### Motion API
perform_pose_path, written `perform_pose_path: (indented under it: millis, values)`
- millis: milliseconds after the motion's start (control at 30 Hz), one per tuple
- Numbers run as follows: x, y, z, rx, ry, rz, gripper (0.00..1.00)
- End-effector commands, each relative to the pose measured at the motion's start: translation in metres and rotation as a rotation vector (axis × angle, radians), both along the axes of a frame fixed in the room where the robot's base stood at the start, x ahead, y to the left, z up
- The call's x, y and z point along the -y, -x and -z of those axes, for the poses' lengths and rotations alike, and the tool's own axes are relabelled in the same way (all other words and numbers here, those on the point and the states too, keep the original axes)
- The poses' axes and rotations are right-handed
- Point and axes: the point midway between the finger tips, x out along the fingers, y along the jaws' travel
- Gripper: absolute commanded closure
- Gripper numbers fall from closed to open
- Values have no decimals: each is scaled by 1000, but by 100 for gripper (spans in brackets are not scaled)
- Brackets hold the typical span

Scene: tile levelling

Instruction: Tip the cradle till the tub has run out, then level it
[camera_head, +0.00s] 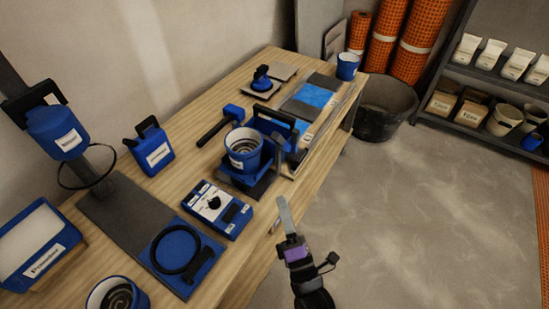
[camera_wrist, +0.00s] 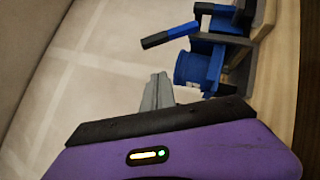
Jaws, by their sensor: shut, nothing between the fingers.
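A blue tub (camera_head: 243,150) with a white label stands upright in the head view, in a blue and black cradle (camera_head: 236,180) on the workbench. Rings show inside its pale rim; I cannot tell how much it holds. A black handle (camera_head: 277,122) rises behind the tub. In the wrist view a blue tub-like body (camera_wrist: 190,68) and a blue and black bar (camera_wrist: 165,36) show beyond the fingers, near the bench edge. My gripper (camera_head: 284,203) is shut and empty, beside the bench's front edge, apart from the cradle. It also shows in the wrist view (camera_wrist: 159,82).
A blue control box (camera_head: 216,209) with a dial lies in front of the cradle. A ring on a blue pad (camera_head: 178,250) and another tub (camera_head: 115,295) are nearer. A dark bucket (camera_head: 384,110) stands on the floor beyond the bench. The floor right of my gripper is clear.

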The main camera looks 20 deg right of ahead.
Motion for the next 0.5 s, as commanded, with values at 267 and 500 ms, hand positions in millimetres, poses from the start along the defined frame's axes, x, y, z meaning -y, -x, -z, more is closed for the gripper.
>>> perform_pose_path:
  millis: [267,500]
  values:
    - [1,-8,-8,6,93,41,100]
    - [4,-47,-25,7,90,37,100]
